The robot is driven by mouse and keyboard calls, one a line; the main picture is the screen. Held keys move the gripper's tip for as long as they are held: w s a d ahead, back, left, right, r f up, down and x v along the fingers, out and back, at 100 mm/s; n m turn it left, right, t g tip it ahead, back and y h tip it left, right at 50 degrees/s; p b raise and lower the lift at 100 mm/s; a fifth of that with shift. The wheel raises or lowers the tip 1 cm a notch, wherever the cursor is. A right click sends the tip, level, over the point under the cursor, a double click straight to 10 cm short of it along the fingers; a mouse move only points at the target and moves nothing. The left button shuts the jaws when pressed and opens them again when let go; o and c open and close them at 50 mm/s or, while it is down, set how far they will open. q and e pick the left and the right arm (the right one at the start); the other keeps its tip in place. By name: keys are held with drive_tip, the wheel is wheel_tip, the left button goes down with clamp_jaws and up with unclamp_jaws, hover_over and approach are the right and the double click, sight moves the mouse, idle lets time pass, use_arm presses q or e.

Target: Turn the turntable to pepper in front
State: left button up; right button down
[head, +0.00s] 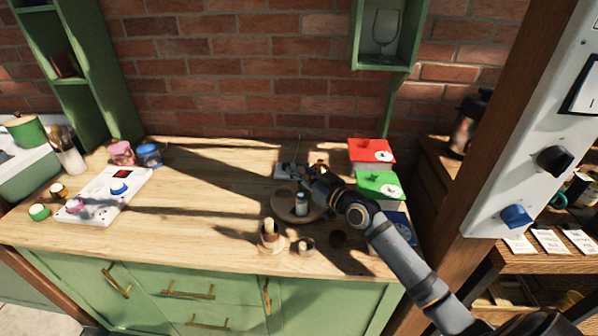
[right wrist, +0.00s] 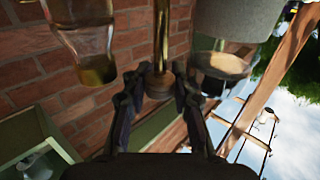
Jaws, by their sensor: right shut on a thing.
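The round wooden turntable (head: 284,213) stands on the counter right of the middle. A small pale shaker with a dark top (head: 302,203) stands on its front part; I cannot tell whether it is the pepper. My right gripper (head: 308,175) reaches over the turntable from the right and hides its back part. In the right wrist view, my right gripper (right wrist: 159,80) is shut on a brass post (right wrist: 161,35) with a dark round piece between the fingertips. A glass bottle (right wrist: 84,45) is left of the post and a grey-white container (right wrist: 228,45) right of it. My left gripper is not in view.
Red (head: 370,152), green (head: 378,186) and blue (head: 397,222) boxes stand close on the right, partly behind my arm.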

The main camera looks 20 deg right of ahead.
drive_tip(key=shift+f, duration=0.35)
drive_tip(key=c, duration=1.5)
unclamp_jaws()
drive_tip(key=o, duration=0.4)
drive_tip(key=shift+s+d+r, duration=0.1)
drive_tip(key=shift+s+r, duration=0.05)
drive_tip(key=shift+o, duration=0.2)
drive_tip(key=shift+r, duration=0.1)
wheel_tip(320, 180, up, 10)
drive_tip(key=shift+c, duration=0.2)
